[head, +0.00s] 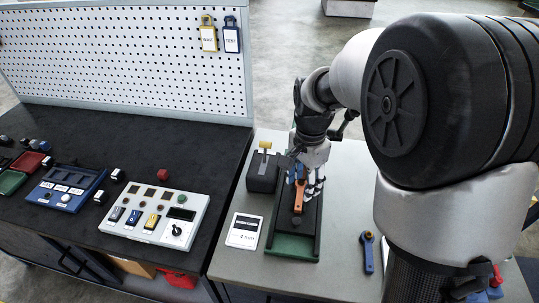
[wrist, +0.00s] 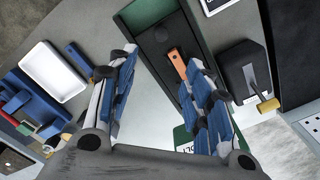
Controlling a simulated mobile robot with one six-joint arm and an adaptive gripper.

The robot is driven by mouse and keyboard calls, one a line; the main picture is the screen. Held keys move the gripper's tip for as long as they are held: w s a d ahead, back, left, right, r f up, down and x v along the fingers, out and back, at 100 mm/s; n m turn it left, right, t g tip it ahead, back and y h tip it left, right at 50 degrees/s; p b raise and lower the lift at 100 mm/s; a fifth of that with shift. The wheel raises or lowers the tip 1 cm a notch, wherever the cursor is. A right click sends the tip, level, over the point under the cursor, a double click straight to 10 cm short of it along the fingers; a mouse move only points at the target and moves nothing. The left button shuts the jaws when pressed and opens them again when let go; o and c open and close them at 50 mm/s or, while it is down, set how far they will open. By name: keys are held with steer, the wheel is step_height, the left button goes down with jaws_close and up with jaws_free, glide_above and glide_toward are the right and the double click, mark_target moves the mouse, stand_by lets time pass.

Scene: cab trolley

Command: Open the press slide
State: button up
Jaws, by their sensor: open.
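The press slide is a long black channel (head: 310,232) with a green plate at its near end and an orange handle (head: 299,194) standing in it. In the wrist view the orange handle (wrist: 179,65) lies beyond my fingers, closer to the right-hand finger, inside the green-sided channel (wrist: 148,18). My gripper (head: 309,185) is open above the channel, right by the handle; the fingers partly cover the handle. My open fingers also show in the wrist view (wrist: 164,68). Whether a finger touches the handle I cannot tell.
A black block with a yellow-tipped lever (head: 262,175) stands left of the channel. A white card (head: 244,230) lies at its near left. A blue tool (head: 368,252) lies to the right. A control box (head: 154,213) sits on the black bench. A white tray (wrist: 55,72) shows in the wrist view.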

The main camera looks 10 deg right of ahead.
mark_target(296, 221)
step_height(296, 221, down, 18)
steer(key=b, duration=0.4)
steer(key=shift+w+a, duration=0.1)
steer(key=shift+a, duration=0.05)
steer(key=shift+c, duration=0.5)
jaws_close()
